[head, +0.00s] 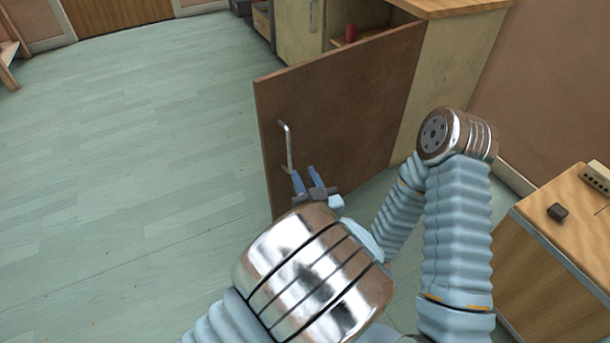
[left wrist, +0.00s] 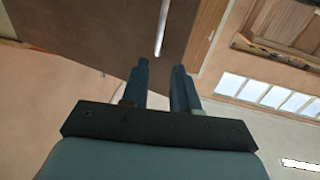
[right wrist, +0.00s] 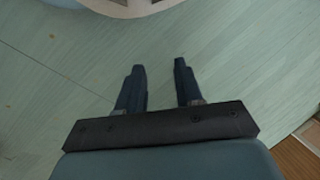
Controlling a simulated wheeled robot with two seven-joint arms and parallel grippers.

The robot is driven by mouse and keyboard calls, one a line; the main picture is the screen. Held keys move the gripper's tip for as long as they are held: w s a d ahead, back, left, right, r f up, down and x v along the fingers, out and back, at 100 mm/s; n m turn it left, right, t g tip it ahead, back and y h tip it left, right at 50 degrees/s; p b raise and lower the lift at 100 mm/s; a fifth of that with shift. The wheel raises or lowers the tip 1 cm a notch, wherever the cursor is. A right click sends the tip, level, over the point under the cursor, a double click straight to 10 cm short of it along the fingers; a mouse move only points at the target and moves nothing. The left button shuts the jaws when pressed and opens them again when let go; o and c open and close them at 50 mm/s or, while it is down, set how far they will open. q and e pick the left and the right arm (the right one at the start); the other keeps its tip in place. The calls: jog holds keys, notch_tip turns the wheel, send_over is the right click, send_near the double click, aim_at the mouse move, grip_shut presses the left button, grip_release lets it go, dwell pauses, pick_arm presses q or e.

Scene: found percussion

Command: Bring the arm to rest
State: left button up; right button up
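My left gripper (head: 306,177) is in front of the brown cabinet door (head: 350,100), close to its metal bar handle (head: 287,145). In the left wrist view its two dark blue fingers (left wrist: 160,68) stand apart with nothing between them. The handle (left wrist: 162,28) shows just beyond the fingertips there, and I cannot tell whether they touch it. My right gripper (right wrist: 159,68) is open and empty, pointing at bare floor in the right wrist view. It is hidden in the head view.
The door stands swung open from a wood-topped cabinet (head: 455,85), with a red object (head: 351,33) inside. A wooden unit (head: 555,275) at the right carries a small dark block (head: 558,211) and a holed block (head: 597,177). The pale green floor (head: 130,160) at left is clear.

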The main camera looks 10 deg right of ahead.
pick_arm(q)
jog(key=a+f+g+h+p, duration=0.25)
jog(key=a+f+g, duration=0.65)
jog(key=a+f, duration=0.8)
jog(key=s+a+f+g+h+p, duration=0.1)
jog(key=s+f+g+h, duration=0.1)
jog(key=s, duration=0.6)
jog(key=s+a+f+g+h+p, duration=0.2)
jog(key=s+f+g, duration=0.3)
jog(key=s, duration=0.3)
jog(key=shift+s+a+g, duration=0.2)
jog(key=shift+a+g, duration=0.1)
jog(key=shift+g, duration=0.2)
jog(key=shift+w+h, duration=0.1)
jog(key=shift+h, duration=0.15)
